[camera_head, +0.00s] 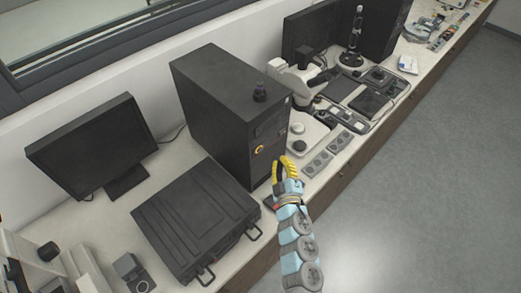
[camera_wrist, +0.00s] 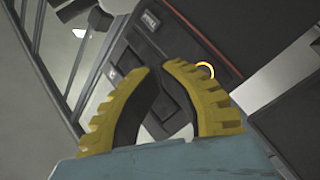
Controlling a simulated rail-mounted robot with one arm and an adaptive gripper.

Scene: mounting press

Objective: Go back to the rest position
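My gripper (camera_head: 283,159) has two yellow ribbed fingers on a pale blue wrist. In the head view it is beside the lower front of a tall black machine (camera_head: 215,115), near the front edge of the counter. In the wrist view the fingers of my gripper (camera_wrist: 157,67) curve inward, with a narrow gap between the tips and nothing held. The machine's dark front panel and a round yellow-ringed button (camera_wrist: 206,70) show beyond them.
A black case (camera_head: 190,215) with handles lies left of my gripper, and a monitor (camera_head: 92,145) stands behind it. A white microscope (camera_head: 295,80) and grey control boxes (camera_head: 325,150) are to the right. The floor (camera_head: 425,190) in front of the counter is clear.

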